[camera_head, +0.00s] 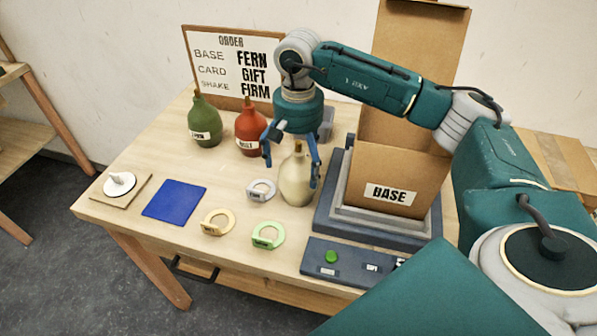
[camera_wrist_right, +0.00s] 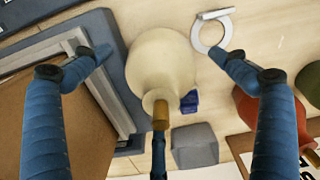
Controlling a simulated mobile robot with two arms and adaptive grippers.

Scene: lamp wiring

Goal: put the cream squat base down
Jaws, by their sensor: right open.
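The cream squat base (camera_head: 296,184) is a bottle-shaped body with a narrow neck and a brown tip. It stands upright on the table (camera_head: 180,245), just left of the dark grey platform. My right gripper (camera_head: 291,166) is above it, with open fingers on either side of its neck and upper body. The right wrist view shows the cream base (camera_wrist_right: 160,65) between the two spread blue fingers (camera_wrist_right: 168,58), with a gap on both sides. My left gripper is not in view.
A cardboard box labelled BASE (camera_head: 390,180) sits on the grey platform (camera_head: 330,215). Green (camera_head: 204,125) and red (camera_head: 250,132) bottles stand behind left, before the order board (camera_head: 215,50).

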